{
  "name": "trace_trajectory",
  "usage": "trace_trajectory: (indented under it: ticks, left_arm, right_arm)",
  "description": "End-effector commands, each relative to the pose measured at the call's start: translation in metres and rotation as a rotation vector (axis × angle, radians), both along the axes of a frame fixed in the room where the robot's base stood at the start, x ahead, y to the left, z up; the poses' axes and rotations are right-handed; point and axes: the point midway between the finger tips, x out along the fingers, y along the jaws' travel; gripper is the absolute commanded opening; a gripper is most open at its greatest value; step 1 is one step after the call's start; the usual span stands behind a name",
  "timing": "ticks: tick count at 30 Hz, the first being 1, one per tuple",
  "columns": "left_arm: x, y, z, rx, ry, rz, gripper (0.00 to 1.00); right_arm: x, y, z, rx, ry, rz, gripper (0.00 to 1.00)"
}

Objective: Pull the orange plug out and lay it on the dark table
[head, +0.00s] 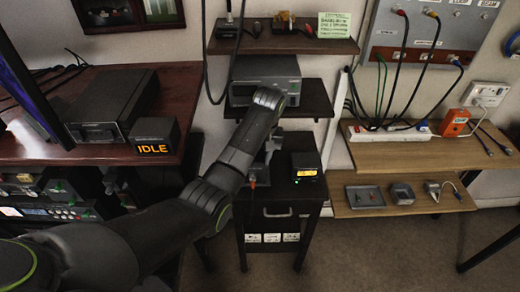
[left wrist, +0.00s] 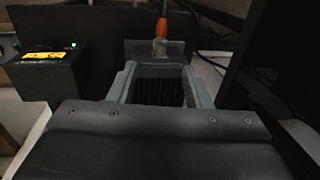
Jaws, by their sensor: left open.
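An orange plug (left wrist: 162,27) stands upright in the left wrist view, with a grey collar at its lower end. A small orange piece, likely the same plug (head: 252,184), shows in the head view at the dark table (head: 283,222), partly hidden by my arm. My left gripper (head: 262,160) is over this table, pointing down. In the left wrist view its two grey fingers (left wrist: 160,74) are apart with nothing between them, and the plug is just beyond their tips. Whether they touch it I cannot tell. My right gripper is not in view.
A black box with a yellow display (head: 305,166) stands on the dark table's right side, close to my gripper. A grey device (head: 266,70) sits on a shelf behind. Wooden shelves (head: 400,152) with cables and small parts are at right. An IDLE display (head: 155,140) is at left.

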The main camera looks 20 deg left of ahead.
Motion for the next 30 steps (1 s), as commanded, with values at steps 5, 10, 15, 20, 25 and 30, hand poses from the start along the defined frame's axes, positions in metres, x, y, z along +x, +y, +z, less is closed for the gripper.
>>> trace_trajectory:
  ticks: [5,10,15,20,25,30]
  left_arm:
    - [-0.003,0.005,-0.035,0.001,0.004,0.001,0.45]
    - [-0.004,0.009,-0.064,0.0,0.002,-0.001,0.45]
    - [-0.004,0.012,-0.082,0.001,0.0,-0.001,0.45]
    - [-0.004,0.013,-0.088,0.0,0.0,0.0,0.45]
    - [-0.004,0.013,-0.089,0.0,-0.001,0.0,0.45]
    - [-0.004,0.013,-0.089,0.0,-0.001,0.0,0.33]
  right_arm:
    - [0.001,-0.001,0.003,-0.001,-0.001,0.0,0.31]
    - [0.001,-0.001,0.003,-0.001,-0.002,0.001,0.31]
    - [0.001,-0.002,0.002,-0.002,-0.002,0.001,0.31]
    - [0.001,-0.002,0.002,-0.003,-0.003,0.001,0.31]
    - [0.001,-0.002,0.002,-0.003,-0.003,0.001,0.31]
    - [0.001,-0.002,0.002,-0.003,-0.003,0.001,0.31]
